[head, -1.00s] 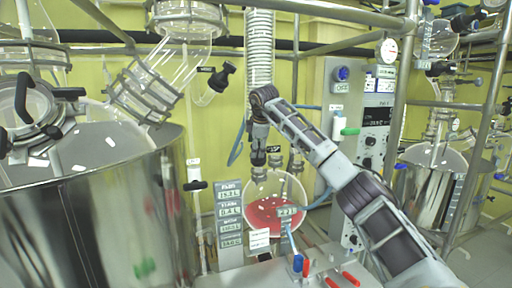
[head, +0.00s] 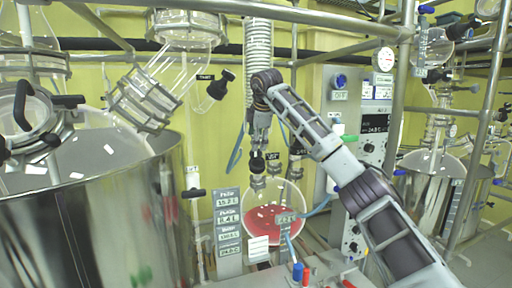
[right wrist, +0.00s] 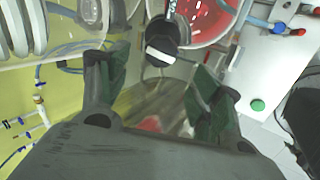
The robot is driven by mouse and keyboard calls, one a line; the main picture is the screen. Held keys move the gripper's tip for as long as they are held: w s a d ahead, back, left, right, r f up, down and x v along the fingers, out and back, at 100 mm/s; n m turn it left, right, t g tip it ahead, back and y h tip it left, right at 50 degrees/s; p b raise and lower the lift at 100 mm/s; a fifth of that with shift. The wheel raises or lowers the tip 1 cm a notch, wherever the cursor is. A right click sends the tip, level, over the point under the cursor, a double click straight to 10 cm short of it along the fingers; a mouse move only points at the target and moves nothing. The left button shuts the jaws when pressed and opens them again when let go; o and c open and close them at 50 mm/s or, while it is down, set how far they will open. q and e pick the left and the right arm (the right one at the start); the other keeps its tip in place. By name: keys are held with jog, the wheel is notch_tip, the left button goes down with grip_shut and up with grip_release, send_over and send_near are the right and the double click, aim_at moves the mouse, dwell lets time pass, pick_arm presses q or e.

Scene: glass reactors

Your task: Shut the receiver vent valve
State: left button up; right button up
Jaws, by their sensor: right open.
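The receiver (head: 262,222) is a round glass flask holding red liquid, low in the middle of the head view. The vent valve's black knob (head: 257,164) stands above its top. The right wrist view shows a black knob with a white bar (right wrist: 162,42) just beyond my fingertips, nearer the left finger, with red liquid behind. My right gripper (head: 259,146) points down over the knob. Its two fingers (right wrist: 158,75) are spread and empty, with no clear contact on the knob. My left gripper is not in view.
A large steel vessel (head: 100,225) fills the left. A control panel (head: 345,100) stands right of the receiver, behind my right arm. Red and blue valve handles (head: 298,271) sit at the front. A blue hose (head: 316,208) runs beside the flask, and steel frame pipes cross above.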

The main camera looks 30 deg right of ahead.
jog(key=shift+v, duration=1.95)
jog(key=shift+r, duration=0.1)
